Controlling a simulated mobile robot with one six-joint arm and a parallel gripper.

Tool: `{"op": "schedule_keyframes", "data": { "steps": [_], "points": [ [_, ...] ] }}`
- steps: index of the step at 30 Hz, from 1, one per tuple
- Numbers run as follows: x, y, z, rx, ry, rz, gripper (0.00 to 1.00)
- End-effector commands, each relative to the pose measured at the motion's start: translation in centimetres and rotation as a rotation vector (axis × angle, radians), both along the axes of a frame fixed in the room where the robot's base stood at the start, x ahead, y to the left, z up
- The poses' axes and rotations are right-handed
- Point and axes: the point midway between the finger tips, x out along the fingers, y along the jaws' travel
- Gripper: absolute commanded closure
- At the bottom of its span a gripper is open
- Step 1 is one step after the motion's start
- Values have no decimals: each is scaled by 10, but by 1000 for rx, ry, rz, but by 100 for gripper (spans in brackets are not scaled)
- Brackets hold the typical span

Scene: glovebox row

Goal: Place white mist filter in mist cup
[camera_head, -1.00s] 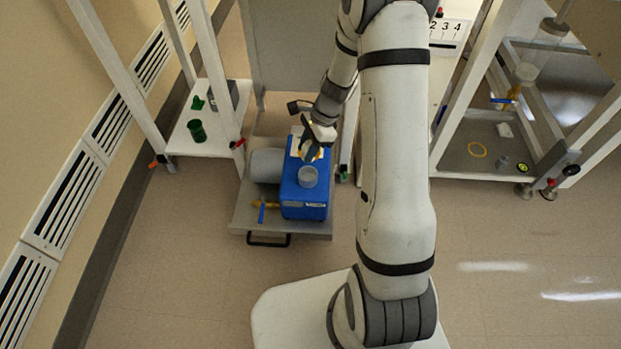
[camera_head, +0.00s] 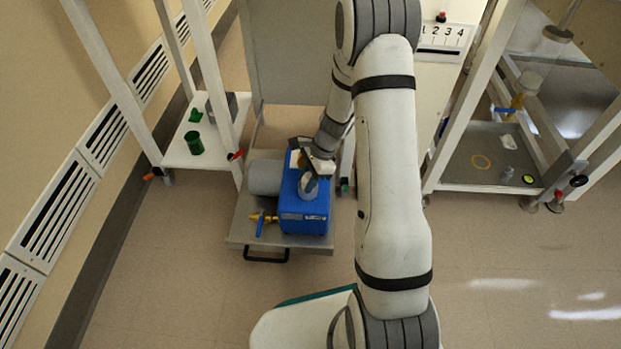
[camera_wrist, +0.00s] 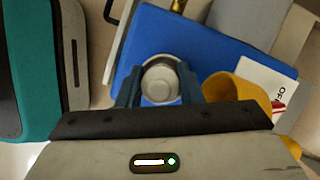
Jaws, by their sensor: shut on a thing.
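A blue pump box (camera_head: 305,210) stands on a low grey cart, with the pale round mist cup (camera_head: 310,187) on its top. My gripper (camera_head: 313,175) is over the box at the cup. In the wrist view my gripper (camera_wrist: 160,88) has its dark blue fingers on both sides of a round white piece, which looks like the white mist filter (camera_wrist: 158,82). A grey ring shows around the white piece, over the blue box top (camera_wrist: 215,60). I cannot tell whether the filter is inside the cup or just above it.
A yellow rounded part (camera_wrist: 243,88) and a white card (camera_wrist: 270,85) with lettering lie close beside the fingers. White frame posts (camera_head: 214,85) rise to the left.

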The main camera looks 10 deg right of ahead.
Motion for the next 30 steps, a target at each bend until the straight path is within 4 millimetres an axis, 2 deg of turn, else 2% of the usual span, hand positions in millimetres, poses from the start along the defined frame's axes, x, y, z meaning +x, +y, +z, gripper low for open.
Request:
{"op": "schedule_keyframes", "data": {
  "steps": [11, 12, 19, 25, 30],
  "points": [
    [-1, 1, -12, -1, 3, 0, 88],
    [-1, 1, -13, -2, 4, 1, 65],
    [-3, 1, -15, -3, 7, 3, 46],
    [-4, 0, -12, -4, 7, 5, 45],
    [-2, -5, 14, -4, 5, 3, 45]
  ]
}}
